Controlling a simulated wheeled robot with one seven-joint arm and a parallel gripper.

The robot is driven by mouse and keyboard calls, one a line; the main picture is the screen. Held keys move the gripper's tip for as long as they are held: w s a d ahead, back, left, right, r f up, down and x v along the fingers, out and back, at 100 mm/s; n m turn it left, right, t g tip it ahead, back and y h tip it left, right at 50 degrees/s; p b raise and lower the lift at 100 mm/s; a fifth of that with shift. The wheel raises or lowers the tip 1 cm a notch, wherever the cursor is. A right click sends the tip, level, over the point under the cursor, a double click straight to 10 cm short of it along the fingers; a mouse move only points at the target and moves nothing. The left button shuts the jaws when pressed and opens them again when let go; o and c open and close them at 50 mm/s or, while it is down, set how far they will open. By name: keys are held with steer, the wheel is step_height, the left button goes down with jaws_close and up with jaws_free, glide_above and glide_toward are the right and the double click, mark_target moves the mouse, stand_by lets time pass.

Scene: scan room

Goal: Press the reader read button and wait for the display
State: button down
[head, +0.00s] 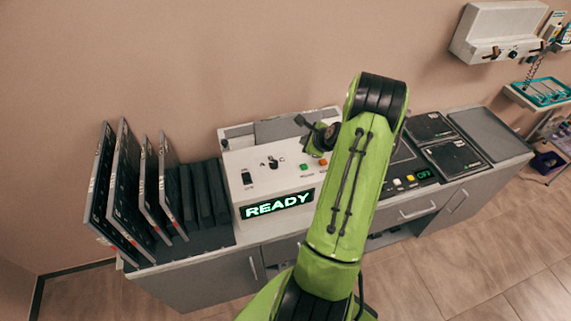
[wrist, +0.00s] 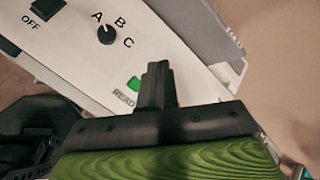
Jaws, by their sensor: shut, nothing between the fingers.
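The reader (head: 262,168) is a white box on the counter, and its display (head: 277,204) shows READY in green letters. The green read button (head: 304,167) is on its sloped top, with an orange-red button (head: 323,162) to its right. In the wrist view the green button (wrist: 134,84) sits just left of my fingers, above a partly hidden label reading READ. My gripper (wrist: 158,68) is shut and empty, its fingers over the reader's panel beside the button. I cannot tell whether they touch the panel. My arm hides the reader's right end in the head view.
A black switch marked OFF (wrist: 47,8) and a knob (wrist: 106,36) with A, B, C are on the panel. Dark upright plates (head: 125,190) stand in a rack on the left.

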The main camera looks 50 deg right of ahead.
mark_target(305, 168)
step_height(305, 168, down, 9)
steer(key=b, duration=0.6)
steer(key=shift+d+f+b, duration=0.15)
steer(key=shift+b, duration=0.15)
stand_by(1.7)
steer(key=shift+f+b, duration=0.35)
steer(key=shift+s+f+b, duration=0.1)
steer(key=shift+f+b, duration=0.35)
steer(key=shift+f, duration=0.1)
stand_by(0.5)
steer(key=shift+r+p, duration=0.65)
steer(key=shift+r, duration=0.35)
